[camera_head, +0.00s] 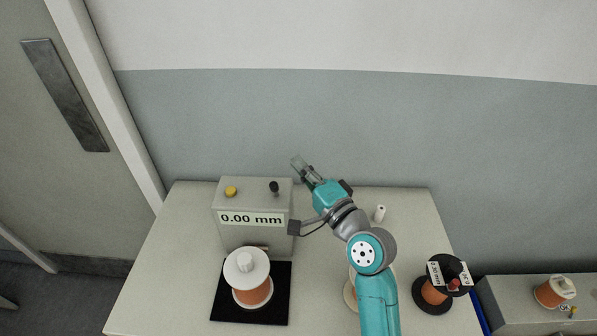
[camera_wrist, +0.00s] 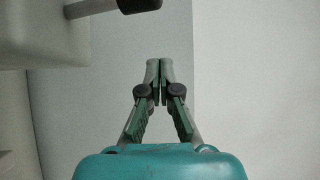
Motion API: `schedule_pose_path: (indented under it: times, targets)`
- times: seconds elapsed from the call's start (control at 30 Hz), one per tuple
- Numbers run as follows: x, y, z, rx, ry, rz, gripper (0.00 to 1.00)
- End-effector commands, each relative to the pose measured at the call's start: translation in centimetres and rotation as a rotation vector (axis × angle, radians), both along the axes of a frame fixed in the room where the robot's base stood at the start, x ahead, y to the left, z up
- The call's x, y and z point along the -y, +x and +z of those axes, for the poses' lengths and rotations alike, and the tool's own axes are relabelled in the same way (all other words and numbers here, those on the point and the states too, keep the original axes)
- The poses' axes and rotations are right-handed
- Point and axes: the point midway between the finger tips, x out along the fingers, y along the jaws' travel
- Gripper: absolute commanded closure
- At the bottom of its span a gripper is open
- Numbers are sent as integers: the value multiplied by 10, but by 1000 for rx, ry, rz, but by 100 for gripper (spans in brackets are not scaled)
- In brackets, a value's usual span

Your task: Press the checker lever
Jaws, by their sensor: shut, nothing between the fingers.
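The checker (camera_head: 232,235) is a pale grey box at the back left of the table. Its front display reads 0.00 mm, and a yellow round knob or lamp (camera_head: 231,191) is on top at left. The lever, with a black knob (camera_head: 274,187), is at the box's upper right. In the wrist view the lever's grey rod and black tip (camera_wrist: 139,5) stick out at the upper left, cut by the frame edge. My gripper (camera_head: 298,163) is shut and empty, just right of and beyond the lever, apart from it. Its closed fingertips (camera_wrist: 158,65) show mid-frame in the wrist view.
A white-flanged copper spool (camera_head: 253,293) stands on a black pad (camera_head: 224,300) before the checker. A black-flanged spool (camera_head: 433,294) is at the right. A small white cylinder (camera_head: 380,213) stands behind. Another spool is mostly hidden by my arm. The wall is close behind the table.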

Motion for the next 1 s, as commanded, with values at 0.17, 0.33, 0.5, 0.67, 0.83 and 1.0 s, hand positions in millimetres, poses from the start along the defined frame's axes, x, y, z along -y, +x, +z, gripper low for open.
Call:
schedule_pose_path:
  times: [0.17,0.33,0.5,0.67,0.83,1.0]
  targets:
    - [16,-20,-12,-6,0,-2,100]
    - [32,-41,-21,-6,1,-2,100]
    - [46,-59,-29,-4,0,-1,100]
    - [52,-68,-32,-4,0,-1,100]
    - [53,-70,-33,-3,1,0,100]
    - [53,-70,-33,-3,0,0,100]
